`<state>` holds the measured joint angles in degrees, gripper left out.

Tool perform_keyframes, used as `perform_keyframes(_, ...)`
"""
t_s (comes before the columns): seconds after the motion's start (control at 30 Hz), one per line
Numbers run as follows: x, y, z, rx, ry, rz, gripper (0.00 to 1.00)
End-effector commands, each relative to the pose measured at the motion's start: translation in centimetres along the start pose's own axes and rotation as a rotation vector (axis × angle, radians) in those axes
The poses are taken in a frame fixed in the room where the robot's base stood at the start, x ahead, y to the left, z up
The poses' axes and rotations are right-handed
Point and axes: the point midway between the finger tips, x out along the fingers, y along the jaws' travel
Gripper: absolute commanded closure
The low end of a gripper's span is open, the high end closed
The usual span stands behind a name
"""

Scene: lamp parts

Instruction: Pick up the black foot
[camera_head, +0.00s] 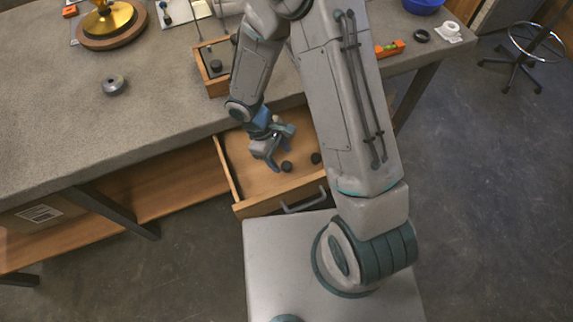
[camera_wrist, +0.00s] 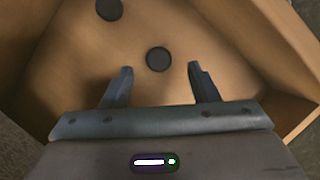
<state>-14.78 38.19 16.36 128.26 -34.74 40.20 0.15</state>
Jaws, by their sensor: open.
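Two black feet lie on the floor of the open wooden drawer (camera_head: 238,160). One black foot (camera_head: 286,166) is close to my gripper (camera_head: 270,155). The other foot (camera_head: 316,158) lies to its right, beside my arm in the head view. In the wrist view, one foot (camera_wrist: 158,59) sits ahead of the gap between the fingertips (camera_wrist: 162,70), and the other (camera_wrist: 109,9) is cut by the top edge. My gripper is open and empty, over the drawer. I cannot tell its exact height above the drawer floor.
The drawer's walls (camera_wrist: 228,60) surround the gripper's area. A small wooden tray (camera_head: 213,68) with dark round pieces stands on the grey table (camera_head: 150,110) above the drawer.

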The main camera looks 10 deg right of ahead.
Motion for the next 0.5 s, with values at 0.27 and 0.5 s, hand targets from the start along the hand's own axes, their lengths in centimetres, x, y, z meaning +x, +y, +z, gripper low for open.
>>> perform_keyframes(0.27, 3.4, 0.1, 0.1, -0.001, -0.001, -0.001, 0.46)
perform_keyframes(0.5, 3.7, 0.1, 0.1, 0.000, -0.001, 0.000, 0.46)
